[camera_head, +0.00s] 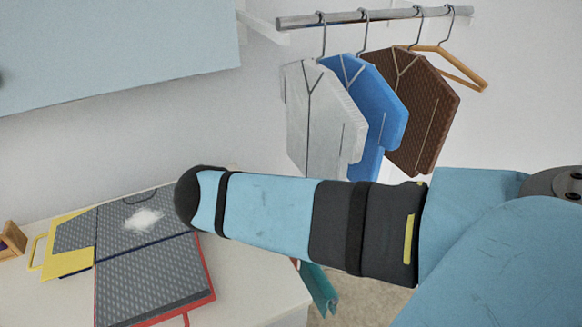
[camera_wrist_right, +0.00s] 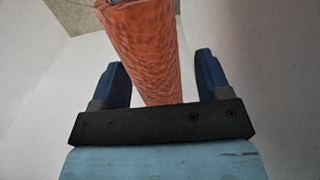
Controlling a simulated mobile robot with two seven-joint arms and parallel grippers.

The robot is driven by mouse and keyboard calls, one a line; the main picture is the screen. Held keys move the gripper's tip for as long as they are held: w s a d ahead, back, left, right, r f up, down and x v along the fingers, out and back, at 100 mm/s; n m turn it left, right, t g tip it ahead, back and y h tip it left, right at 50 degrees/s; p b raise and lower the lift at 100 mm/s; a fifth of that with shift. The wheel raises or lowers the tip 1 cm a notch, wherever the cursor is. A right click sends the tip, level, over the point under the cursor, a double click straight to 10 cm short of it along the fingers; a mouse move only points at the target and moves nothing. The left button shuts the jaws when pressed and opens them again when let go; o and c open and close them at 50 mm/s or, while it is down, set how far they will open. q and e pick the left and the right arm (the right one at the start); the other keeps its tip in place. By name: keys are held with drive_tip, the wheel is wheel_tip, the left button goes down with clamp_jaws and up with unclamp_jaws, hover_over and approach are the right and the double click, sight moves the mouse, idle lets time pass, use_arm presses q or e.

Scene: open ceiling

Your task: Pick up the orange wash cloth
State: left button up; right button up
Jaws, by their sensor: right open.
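The orange wash cloth (camera_wrist_right: 143,48) shows in the right wrist view as a long, textured orange roll. It runs from the top edge down between the two blue fingers of my right gripper (camera_wrist_right: 161,62). The fingers are apart, with a gap on each side of the cloth, wider on the right. I cannot tell how deep the cloth lies between them. My left gripper is in neither view.
A white table (camera_head: 250,275) holds a grey patterned board (camera_head: 150,277) with red edges, a yellow item (camera_head: 68,262) and a small wooden item (camera_head: 12,240). A teal item (camera_head: 318,288) is beside the table. White, blue and brown garments (camera_head: 425,110) hang from a rail (camera_head: 375,15) behind.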

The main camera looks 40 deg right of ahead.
drive_tip(key=shift+f, duration=0.6)
drive_tip(key=c, duration=1)
drive_tip(key=shift+r, duration=0.1)
